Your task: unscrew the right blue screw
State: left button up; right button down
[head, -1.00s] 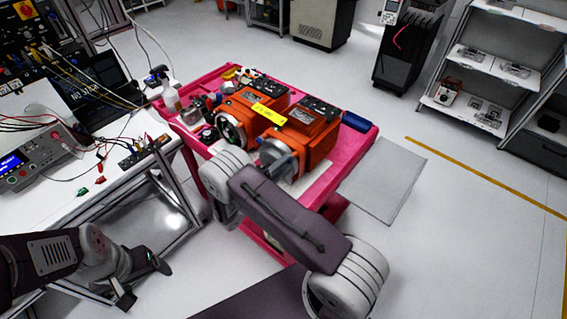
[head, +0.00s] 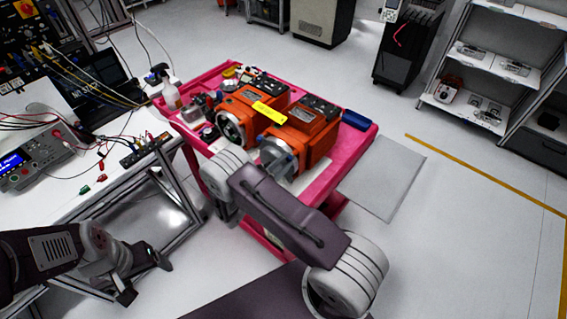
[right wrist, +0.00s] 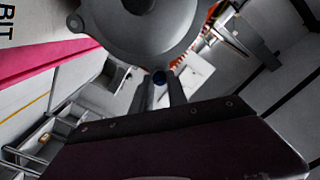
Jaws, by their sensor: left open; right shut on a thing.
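Two orange servo motors stand side by side on a pink cart (head: 352,166): the left motor (head: 240,101) and the right motor (head: 318,140). The right motor's grey round front (head: 277,160) faces my right arm. In the right wrist view a grey round flange (right wrist: 140,30) fills the top. A blue screw (right wrist: 158,77) sits just below its rim, between the tips of my right gripper (right wrist: 160,84), which is shut on it. My right gripper is hidden behind my arm in the head view. My left gripper (head: 146,279) is open and empty at the lower left, away from the cart.
A yellow label (head: 269,112) lies across the motors. A blue object (head: 355,120) lies at the cart's right edge, and a spray bottle (head: 168,92) stands at its left. A white bench (head: 108,190) with instruments and cables is on the left. The floor right of the cart is mostly clear.

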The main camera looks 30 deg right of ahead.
jog(key=shift+r, duration=0.15)
jog(key=c, duration=1.5)
grip_release()
jog(key=shift+c, duration=0.2)
jog(key=shift+o, duration=1.2)
jog(key=shift+w+d, duration=0.1)
jog(key=shift+d, duration=0.1)
jog(key=shift+a+f, duration=0.2)
jog(key=shift+a, duration=0.15)
jog(key=b+v, duration=0.2)
jog(key=v, duration=0.6)
jog(key=shift+a, duration=0.15)
